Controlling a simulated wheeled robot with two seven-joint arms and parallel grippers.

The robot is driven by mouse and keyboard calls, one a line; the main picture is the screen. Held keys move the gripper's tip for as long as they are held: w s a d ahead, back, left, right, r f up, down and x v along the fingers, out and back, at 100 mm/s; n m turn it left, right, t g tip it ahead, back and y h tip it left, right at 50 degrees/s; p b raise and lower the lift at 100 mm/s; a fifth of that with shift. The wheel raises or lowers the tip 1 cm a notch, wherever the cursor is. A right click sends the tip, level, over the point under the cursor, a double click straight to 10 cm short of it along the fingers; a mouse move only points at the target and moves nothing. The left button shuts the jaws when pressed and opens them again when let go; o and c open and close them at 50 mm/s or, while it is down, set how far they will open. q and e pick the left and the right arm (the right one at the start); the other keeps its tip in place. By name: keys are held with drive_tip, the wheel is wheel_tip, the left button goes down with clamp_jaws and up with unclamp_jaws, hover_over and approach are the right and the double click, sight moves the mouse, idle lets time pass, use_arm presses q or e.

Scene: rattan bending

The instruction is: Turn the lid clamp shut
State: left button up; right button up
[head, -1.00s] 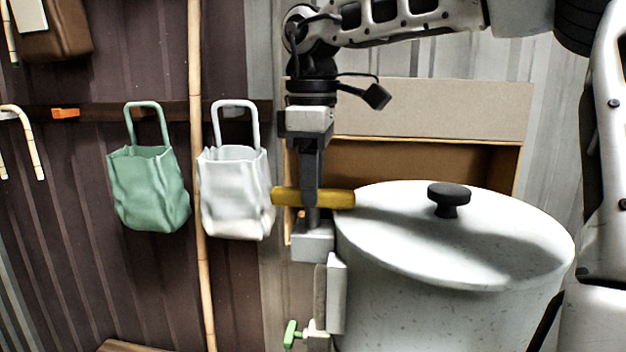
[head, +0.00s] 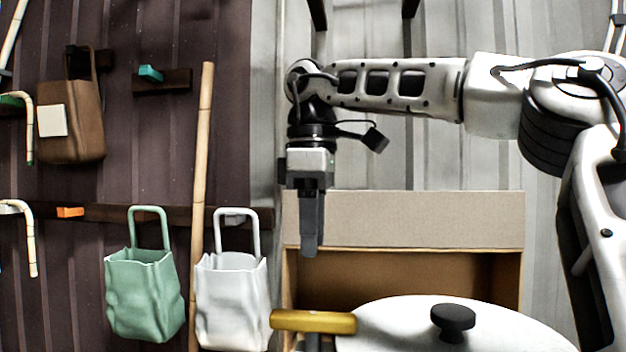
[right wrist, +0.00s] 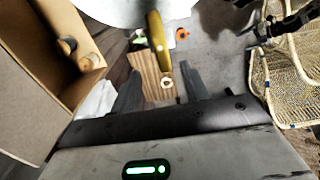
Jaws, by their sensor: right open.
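The lid clamp's yellow handle bar (head: 313,321) lies level across the picture at the left edge of the white pot lid (head: 395,318). Its right end overlaps the lid's rim in the head view. The lid has a black knob (head: 453,318). My right gripper (head: 310,250) points straight down above the handle, apart from it and empty. In the right wrist view the yellow handle (right wrist: 158,45) shows beyond the gap between the open fingers (right wrist: 162,88). The clamp's lower part is cut off in the head view. My left gripper is not in view.
An open cardboard box (head: 400,220) stands behind the pot. A white bag (head: 232,300) and a green bag (head: 145,295) hang left, beside an upright rattan pole (head: 201,190). A brown bag (head: 72,120) hangs farther left. A woven rattan piece (right wrist: 285,70) shows in the right wrist view.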

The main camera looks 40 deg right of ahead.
drive_tip(key=shift+r+p, duration=0.8)
drive_tip(key=shift+r, duration=2.05)
